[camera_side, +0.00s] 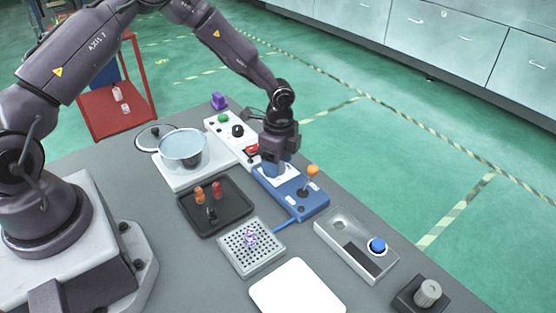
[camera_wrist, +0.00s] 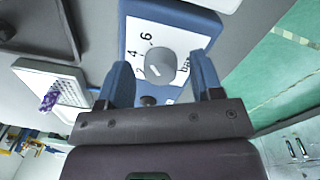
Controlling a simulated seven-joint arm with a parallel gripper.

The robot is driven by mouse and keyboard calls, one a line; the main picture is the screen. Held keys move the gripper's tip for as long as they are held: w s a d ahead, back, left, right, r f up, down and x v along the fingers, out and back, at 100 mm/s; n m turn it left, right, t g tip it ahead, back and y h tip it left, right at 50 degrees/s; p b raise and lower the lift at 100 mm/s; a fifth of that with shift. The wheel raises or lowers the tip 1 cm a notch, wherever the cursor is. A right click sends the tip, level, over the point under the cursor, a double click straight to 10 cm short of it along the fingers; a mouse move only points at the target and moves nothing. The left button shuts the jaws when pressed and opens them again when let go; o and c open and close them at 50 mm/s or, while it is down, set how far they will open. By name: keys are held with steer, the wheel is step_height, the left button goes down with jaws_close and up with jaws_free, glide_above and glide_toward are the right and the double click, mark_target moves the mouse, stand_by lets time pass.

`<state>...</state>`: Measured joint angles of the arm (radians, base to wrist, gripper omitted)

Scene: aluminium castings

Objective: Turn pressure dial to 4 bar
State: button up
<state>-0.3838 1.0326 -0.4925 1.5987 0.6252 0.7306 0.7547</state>
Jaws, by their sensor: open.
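The pressure dial (camera_wrist: 160,66) is a round grey knob on a white scale plate (camera_wrist: 175,38) marked "4", "6" and "bar". A short light mark shows on the knob; I cannot tell its exact reading. The plate is set in a blue box (camera_side: 297,205), which also carries an orange-topped lever (camera_side: 312,170). My gripper (camera_wrist: 161,64) is open, its two blue fingers on either side of the knob with visible gaps. In the side view my gripper (camera_side: 279,160) is down over the box's far part and hides the dial.
Beside the box stand a white panel with buttons (camera_side: 228,132), a pot (camera_side: 183,147) on a white base, a black tray (camera_side: 216,222), a perforated block (camera_side: 250,262) and a grey box with a blue button (camera_side: 377,246). A white plate (camera_side: 297,288) lies in front.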

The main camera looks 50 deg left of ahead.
steer(key=c, duration=0.9)
steer(key=shift+n, duration=0.4)
steer(key=n, duration=0.3)
steer(key=shift+n, duration=0.4)
steer(key=n, duration=0.4)
steer(key=shift+n, duration=0.7)
steer(key=o, duration=0.9)
